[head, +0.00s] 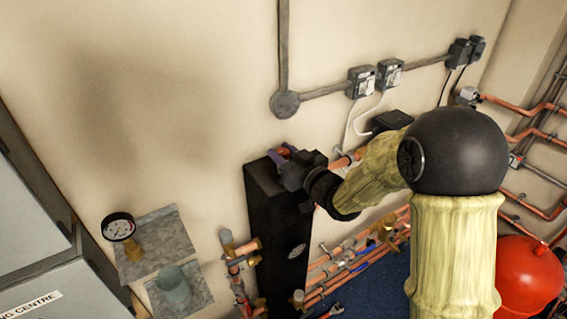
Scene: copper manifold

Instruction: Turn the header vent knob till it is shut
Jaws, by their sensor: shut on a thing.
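The black header (262,215) stands upright against the wall, left of my arm. My gripper (286,160) is at the top of the header, reaching in from the right. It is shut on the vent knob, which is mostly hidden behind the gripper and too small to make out. A small spot of orange-red and blue shows by the fingertips. How far the knob is turned cannot be told.
A pressure gauge (118,227) and a grey-green cup (173,286) are on grey wall plates at the left. Copper pipes with brass valves (240,250) flank the header. A red vessel (527,272) stands at right. Sockets (362,80) and conduit run above.

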